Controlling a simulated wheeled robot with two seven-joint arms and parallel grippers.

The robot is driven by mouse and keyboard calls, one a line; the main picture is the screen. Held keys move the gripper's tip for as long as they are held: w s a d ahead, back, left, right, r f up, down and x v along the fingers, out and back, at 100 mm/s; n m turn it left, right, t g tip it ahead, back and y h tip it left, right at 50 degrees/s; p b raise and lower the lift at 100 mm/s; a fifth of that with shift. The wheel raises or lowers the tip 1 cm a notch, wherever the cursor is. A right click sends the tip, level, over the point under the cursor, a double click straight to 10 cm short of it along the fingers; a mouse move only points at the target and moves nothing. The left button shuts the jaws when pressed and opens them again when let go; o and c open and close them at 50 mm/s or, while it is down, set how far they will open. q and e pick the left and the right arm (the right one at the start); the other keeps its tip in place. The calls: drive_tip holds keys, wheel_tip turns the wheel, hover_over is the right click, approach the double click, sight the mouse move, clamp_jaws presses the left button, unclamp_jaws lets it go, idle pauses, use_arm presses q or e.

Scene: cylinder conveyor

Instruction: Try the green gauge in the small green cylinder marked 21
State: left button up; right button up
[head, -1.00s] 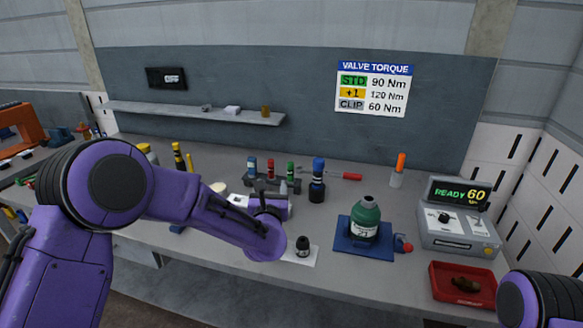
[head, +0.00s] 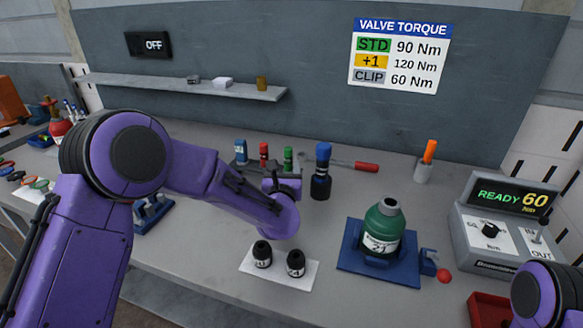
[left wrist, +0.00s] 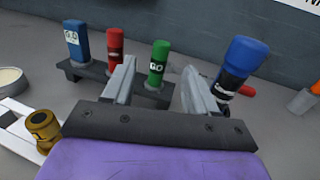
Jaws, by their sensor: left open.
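The green gauge (head: 288,158) stands upright in a dark rack (left wrist: 86,74) at the back of the bench, with a red and a blue gauge to its left. In the head view my forearm mostly hides this gripper. The small green cylinder (head: 382,228), marked 21, stands upright on a blue fixture (head: 350,262). My right gripper is out of view.
A larger blue-topped gauge (head: 321,172) stands right of the rack, close to my right finger in the wrist view. A red-handled tool (head: 366,166) lies behind it. Two black pieces (head: 262,254) stand on a white sheet. A READY 60 console (head: 505,225) is at right.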

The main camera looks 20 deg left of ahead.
sight(288, 155)
use_arm(q)
drive_tip(key=x, duration=0.2)
drive_tip(key=p+x, duration=0.2)
drive_tip(key=x, duration=0.1)
drive_tip(key=shift+w+a+f, duration=0.2)
drive_tip(key=shift+w+f, duration=0.05)
drive_tip(key=p+x, duration=0.1)
drive_tip(key=x, duration=0.1)
drive_tip(key=p+x, duration=0.1)
drive_tip(key=x, duration=0.1)
drive_tip(key=shift+w+d, duration=0.15)
drive_tip(key=shift+w, duration=0.25)
drive_tip(key=shift+w+f, duration=0.2)
drive_tip(key=shift+w, duration=0.15)
clamp_jaws()
